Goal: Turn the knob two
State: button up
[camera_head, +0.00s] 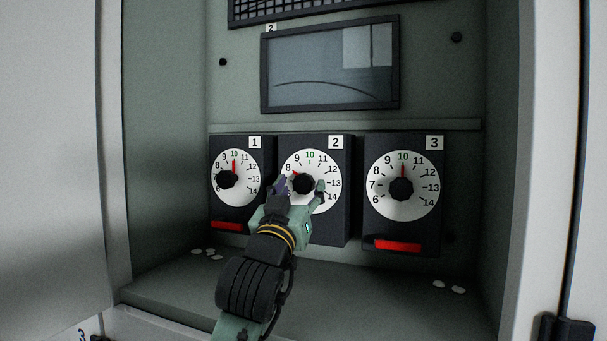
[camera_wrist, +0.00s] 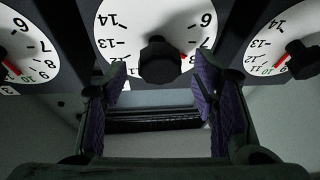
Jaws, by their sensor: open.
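Knob two (camera_head: 303,184) is a black lobed knob on the middle white dial (camera_head: 311,203), on a dark block labelled 2. Its red pointer is turned up and left, near 8; the green 10 is at the top of the dial. In the wrist view, turned upside down, knob two (camera_wrist: 158,61) sits at the upper middle with red showing at its right. My gripper (camera_head: 301,187) is open in front of this dial, one finger to each side of the knob. In the wrist view the purple-padded fingers of my gripper (camera_wrist: 160,88) stand apart, with a gap to the knob.
Knob one (camera_head: 227,180) is at the left and knob three (camera_head: 401,189) at the right, close beside; both pointers are at about 10. A dark-framed gauge window (camera_head: 330,80) is above. Cabinet walls flank the recess. Small pale pieces (camera_head: 449,287) lie on the shelf (camera_head: 340,300) below.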

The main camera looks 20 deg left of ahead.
jog(key=shift+p+x, duration=0.35)
jog(key=shift+x, duration=1.05)
jog(key=shift+c, duration=0.4)
jog(key=c, duration=1.1)
